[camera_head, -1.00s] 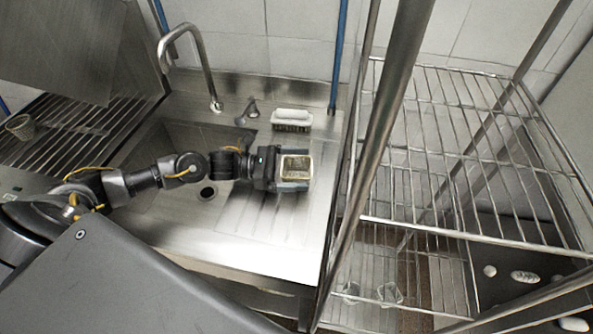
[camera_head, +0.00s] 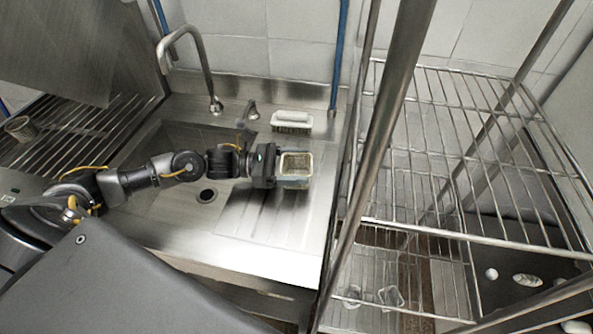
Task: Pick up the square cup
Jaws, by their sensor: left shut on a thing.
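The square cup (camera_head: 295,164) has a pale rim and a darker inside, and it shows right of the sink basin, over the ribbed drainboard. My left gripper (camera_head: 291,167) reaches it from the left and is shut on it, with the fingers along its sides. The cup looks upright. I cannot tell from this view whether its base touches the drainboard. My right gripper is not in view.
A white brush (camera_head: 292,120) lies behind the cup. A tall faucet (camera_head: 190,60) stands behind the sink basin (camera_head: 170,150). A wire shelf rack (camera_head: 440,130) with a steel post stands close on the right. A small basket-like cup (camera_head: 20,128) sits far left.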

